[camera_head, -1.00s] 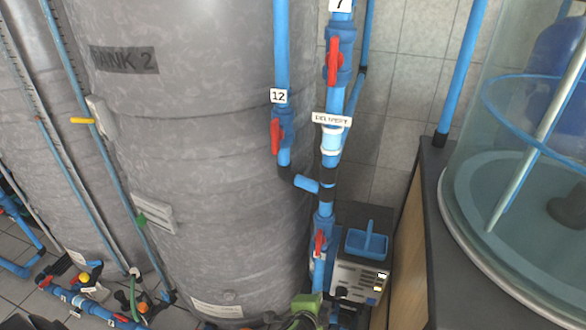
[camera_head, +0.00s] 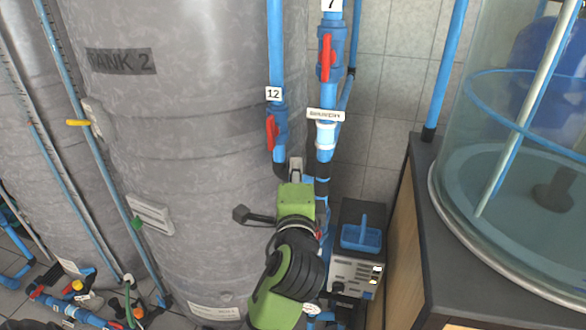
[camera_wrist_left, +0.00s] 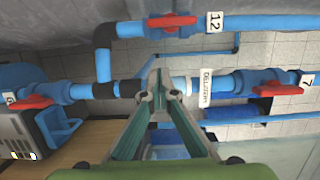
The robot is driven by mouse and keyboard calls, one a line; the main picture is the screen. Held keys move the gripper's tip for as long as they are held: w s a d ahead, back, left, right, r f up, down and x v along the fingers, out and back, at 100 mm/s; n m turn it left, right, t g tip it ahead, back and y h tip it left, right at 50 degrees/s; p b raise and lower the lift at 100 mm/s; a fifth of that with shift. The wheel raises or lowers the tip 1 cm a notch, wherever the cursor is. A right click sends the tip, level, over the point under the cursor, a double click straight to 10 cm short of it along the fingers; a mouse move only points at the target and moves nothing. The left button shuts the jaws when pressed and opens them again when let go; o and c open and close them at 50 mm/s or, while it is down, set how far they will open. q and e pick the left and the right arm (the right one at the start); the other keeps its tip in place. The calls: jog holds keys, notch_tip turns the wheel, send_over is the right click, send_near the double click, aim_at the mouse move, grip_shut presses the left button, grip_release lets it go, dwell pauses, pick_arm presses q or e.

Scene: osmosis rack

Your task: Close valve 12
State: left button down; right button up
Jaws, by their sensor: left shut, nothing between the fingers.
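Valve 12 is a blue valve body on a blue vertical pipe, with a red handle (camera_head: 271,132) lying along the pipe. Its white "12" label (camera_head: 273,93) is just above. In the left wrist view the red handle (camera_wrist_left: 172,21) is at the top, beside the label (camera_wrist_left: 214,22). My left gripper (camera_head: 296,167) is below the valve, in front of the pipe junction. Its fingers (camera_wrist_left: 160,88) are shut and empty, apart from the handle. It hides part of the lower pipework. My right gripper is not in view.
Valve 7 (camera_head: 326,57) and the "Delivery" label (camera_head: 325,115) are on the neighbouring pipe to the right. The grey Tank 2 (camera_head: 190,120) stands behind on the left. A pump box (camera_head: 352,275) with a blue tray and a dark counter (camera_head: 425,200) are at the right.

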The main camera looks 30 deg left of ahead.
aim_at(271, 133)
pick_arm(q)
jog(key=w+a+p, duration=0.2)
jog(key=w+a, duration=0.2)
jog(key=a, duration=0.3)
jog(key=shift+w+p, duration=0.35)
jog(key=shift+w, duration=0.05)
